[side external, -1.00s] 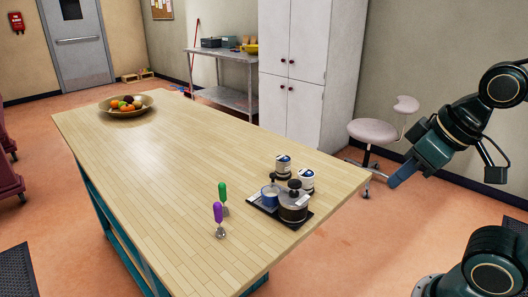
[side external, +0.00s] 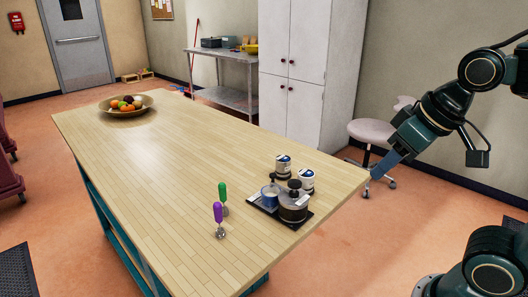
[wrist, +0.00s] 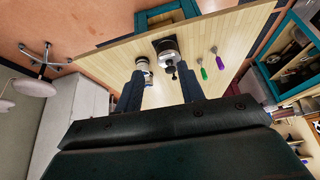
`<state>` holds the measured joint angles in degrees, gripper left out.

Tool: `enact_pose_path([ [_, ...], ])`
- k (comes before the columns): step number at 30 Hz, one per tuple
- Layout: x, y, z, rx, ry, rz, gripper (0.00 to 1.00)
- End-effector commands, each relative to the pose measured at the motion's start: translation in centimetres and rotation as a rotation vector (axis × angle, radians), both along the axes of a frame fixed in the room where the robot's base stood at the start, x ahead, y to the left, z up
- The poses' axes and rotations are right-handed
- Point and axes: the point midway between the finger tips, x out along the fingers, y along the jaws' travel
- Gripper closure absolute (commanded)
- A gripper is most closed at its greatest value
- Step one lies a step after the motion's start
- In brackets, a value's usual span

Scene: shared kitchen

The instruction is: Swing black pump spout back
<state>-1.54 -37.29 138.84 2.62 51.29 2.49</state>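My gripper (side external: 380,172) is in the air right of the table, clear of the jar and tilted down toward the table. In the wrist view my gripper (wrist: 161,90) has its two blue fingers wide apart with nothing held.
A fruit bowl (side external: 112,110) is at the far end; the table's middle is clear.

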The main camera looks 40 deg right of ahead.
Motion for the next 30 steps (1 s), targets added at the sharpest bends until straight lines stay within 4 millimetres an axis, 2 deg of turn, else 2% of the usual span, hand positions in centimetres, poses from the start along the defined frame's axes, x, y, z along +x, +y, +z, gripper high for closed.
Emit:
enact_pose_path([
  [7, 5.2, -0.1, 1.5, 0.013, 0.03, -0.094, 0.61],
  [14, 10.4, 0.3, 1.9, 0.019, 0.054, -0.195, 0.61],
  [24, 18.1, 1.7, 0.9, 0.017, 0.079, -0.337, 0.61],
  [30, 21.3, 2.6, -0.2, 0.013, 0.083, -0.399, 0.61],
])
